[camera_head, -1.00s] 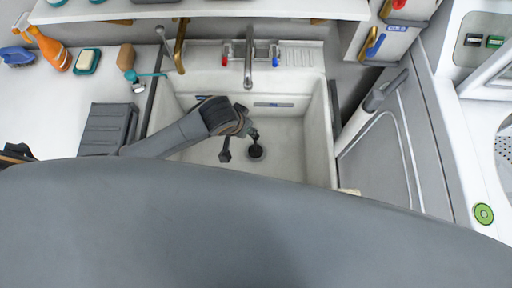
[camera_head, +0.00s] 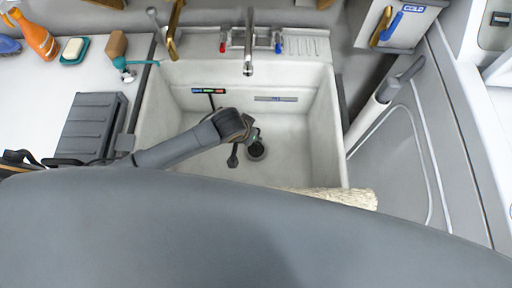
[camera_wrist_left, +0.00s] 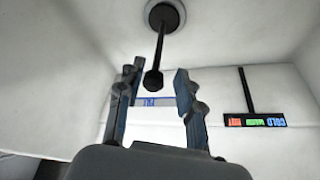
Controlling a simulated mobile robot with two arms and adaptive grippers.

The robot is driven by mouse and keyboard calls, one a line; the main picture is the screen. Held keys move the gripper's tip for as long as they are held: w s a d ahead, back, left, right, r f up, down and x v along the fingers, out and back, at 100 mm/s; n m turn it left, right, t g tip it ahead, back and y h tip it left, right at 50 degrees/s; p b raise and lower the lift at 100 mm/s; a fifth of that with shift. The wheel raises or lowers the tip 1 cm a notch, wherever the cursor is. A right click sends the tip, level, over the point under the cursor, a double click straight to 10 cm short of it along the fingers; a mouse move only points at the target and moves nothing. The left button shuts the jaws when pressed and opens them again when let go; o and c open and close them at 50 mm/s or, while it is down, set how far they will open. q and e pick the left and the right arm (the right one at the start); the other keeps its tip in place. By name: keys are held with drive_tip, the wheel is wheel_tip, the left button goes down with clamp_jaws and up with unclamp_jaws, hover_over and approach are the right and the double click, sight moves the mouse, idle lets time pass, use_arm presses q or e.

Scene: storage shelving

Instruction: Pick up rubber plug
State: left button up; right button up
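The rubber plug is the dark round piece (camera_head: 256,152) at the drain in the sink floor. In the left wrist view the plug (camera_wrist_left: 165,14) shows a thin black stem that ends in a knob. My left gripper (camera_head: 246,149) is down inside the sink beside the plug. In the wrist view my left gripper (camera_wrist_left: 160,74) is open, with a gap between its fingers. The knob appears in that gap, nearer the left finger; I cannot tell whether they touch. My right gripper is not in view.
The white sink's (camera_head: 320,125) walls surround my left gripper. A faucet (camera_head: 249,45) hangs over its back edge. A rough beige thing (camera_head: 335,197) lies at its front right edge. A dark ridged box (camera_head: 92,125) and a soap dish (camera_head: 75,50) stand on the left counter.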

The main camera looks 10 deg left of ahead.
use_arm(q)
drive_tip(key=b+x, duration=0.1)
drive_tip(key=x, duration=0.6)
drive_tip(key=shift+d+f, duration=0.2)
drive_tip(key=shift+f, duration=0.05)
clamp_jaws()
